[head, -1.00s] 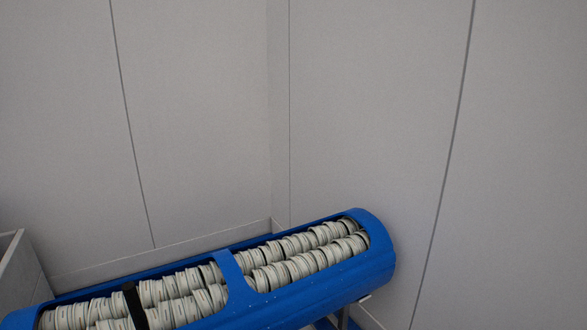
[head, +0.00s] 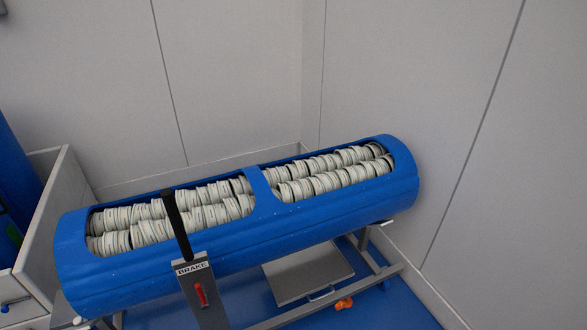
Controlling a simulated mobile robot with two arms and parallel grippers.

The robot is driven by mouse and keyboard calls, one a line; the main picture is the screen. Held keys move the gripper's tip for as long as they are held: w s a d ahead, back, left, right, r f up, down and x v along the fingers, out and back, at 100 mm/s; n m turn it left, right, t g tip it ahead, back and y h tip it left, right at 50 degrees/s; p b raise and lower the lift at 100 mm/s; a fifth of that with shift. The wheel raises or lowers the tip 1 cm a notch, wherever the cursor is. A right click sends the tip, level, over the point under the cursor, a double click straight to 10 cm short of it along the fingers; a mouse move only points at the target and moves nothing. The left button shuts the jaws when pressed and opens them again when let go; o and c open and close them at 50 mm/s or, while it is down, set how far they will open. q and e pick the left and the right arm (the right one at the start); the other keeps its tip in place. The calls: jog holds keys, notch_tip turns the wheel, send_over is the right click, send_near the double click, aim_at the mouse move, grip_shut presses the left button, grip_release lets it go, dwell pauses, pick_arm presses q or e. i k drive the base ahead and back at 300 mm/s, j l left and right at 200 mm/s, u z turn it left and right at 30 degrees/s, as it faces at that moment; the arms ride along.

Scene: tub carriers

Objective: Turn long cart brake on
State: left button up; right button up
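The long cart (head: 330,222) is a blue, half-open cylinder lying lengthwise on a grey metal frame (head: 385,275) in the head view. A red brake lever (head: 201,294) sits on the plate below the label and looks roughly upright, slightly tilted. The lower end of the plate is cut off by the picture's bottom edge. Neither of my grippers is in view.
The cart holds rows of whitish round tubs (head: 205,215). A grey bin or cabinet (head: 68,190) stands at the left, with a blue cylinder (head: 12,180) beyond it. Walls close in behind and at the right. Blue floor (head: 395,308) shows at the lower right, with a small orange part (head: 344,303) under the cart.

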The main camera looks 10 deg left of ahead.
aim_at(203, 298)
jog(key=u, duration=1.05)
